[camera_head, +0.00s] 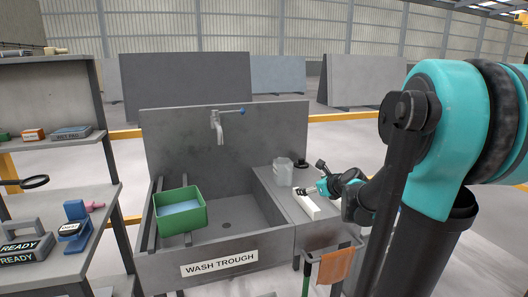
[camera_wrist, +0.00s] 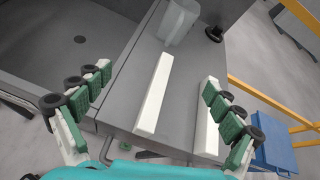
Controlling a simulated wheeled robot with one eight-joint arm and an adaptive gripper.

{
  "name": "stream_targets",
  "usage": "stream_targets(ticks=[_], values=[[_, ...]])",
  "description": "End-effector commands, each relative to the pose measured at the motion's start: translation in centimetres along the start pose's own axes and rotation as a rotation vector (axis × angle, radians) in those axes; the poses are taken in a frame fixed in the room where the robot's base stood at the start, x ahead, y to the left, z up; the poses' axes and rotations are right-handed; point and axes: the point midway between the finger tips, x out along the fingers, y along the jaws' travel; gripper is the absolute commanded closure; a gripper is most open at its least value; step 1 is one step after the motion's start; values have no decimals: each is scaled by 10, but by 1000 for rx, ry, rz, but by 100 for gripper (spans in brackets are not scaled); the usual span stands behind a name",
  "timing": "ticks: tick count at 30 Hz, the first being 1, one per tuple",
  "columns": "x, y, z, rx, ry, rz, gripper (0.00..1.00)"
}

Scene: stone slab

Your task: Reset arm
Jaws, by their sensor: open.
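My gripper (camera_head: 312,190) is at the end of my teal and black arm, over the flat ledge at the right of the wash trough. In the wrist view its two green-padded fingers (camera_wrist: 160,110) are spread wide apart, with nothing held between them. A long white bar (camera_wrist: 155,95) lies on the ledge below and between the fingers. It also shows in the head view (camera_head: 307,206), just under the gripper. I cannot tell how large the gap between the fingers and the bar is.
The wash trough (camera_head: 225,262) holds a green bin (camera_head: 180,222) at its left. A clear container (camera_head: 283,172) and a small black object (camera_head: 301,164) stand on the ledge behind the bar. An orange cloth (camera_head: 335,266) hangs in front. Shelves (camera_head: 60,200) with several items stand at left.

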Motion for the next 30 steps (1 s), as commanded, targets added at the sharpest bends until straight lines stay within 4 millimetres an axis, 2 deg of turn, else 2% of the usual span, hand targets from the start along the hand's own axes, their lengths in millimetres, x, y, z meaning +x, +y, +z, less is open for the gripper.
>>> stream_targets(ticks=[5,11,14,21,27,30], values=[[-8,20,-17,-211,49,36,7],[-22,51,-47,-558,121,111,7],[-34,70,-71,-811,167,176,7],[-77,114,-145,-1538,259,438,7],[-118,133,-203,-2073,272,720,7],[-135,138,-224,-2262,258,848,7]])
